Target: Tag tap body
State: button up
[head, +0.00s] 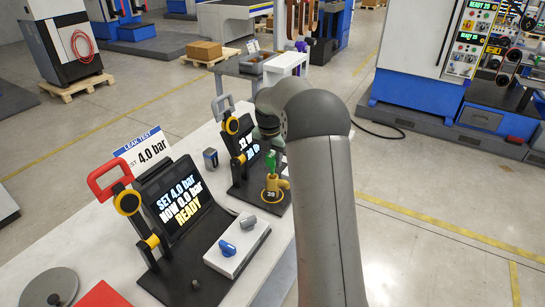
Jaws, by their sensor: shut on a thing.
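The tap body (271,184) is brass-yellow with a green upper part (270,163). It stands upright on the dark base of the rear test station (239,145), beside a lit ring marked 39. My gripper (272,152) is above it, at the green part, and appears shut on it. My own arm hides most of the fingers and the right side of the tap, so the exact grip is unclear. The rear station's screen is partly covered by my arm. Its grey-handled clamp (222,105) stands raised. I cannot make out a tag on the tap.
The front leak-test station (175,205) has a raised red-handled clamp (110,180) and a screen reading SET 4.0 bar, NOW 0.0 bar, READY. A light box with blue and grey knobs (238,245) stands at its right. A small dark canister (210,158) stands between the stations.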

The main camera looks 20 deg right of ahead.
aim_at(273, 173)
jog(key=shift+f+b, duration=1.15)
jog(key=shift+f, duration=1.4)
dwell(2.0)
jog(key=o, duration=1.6)
jog(key=shift+r+p, duration=2.6)
jog(key=shift+r, duration=0.9)
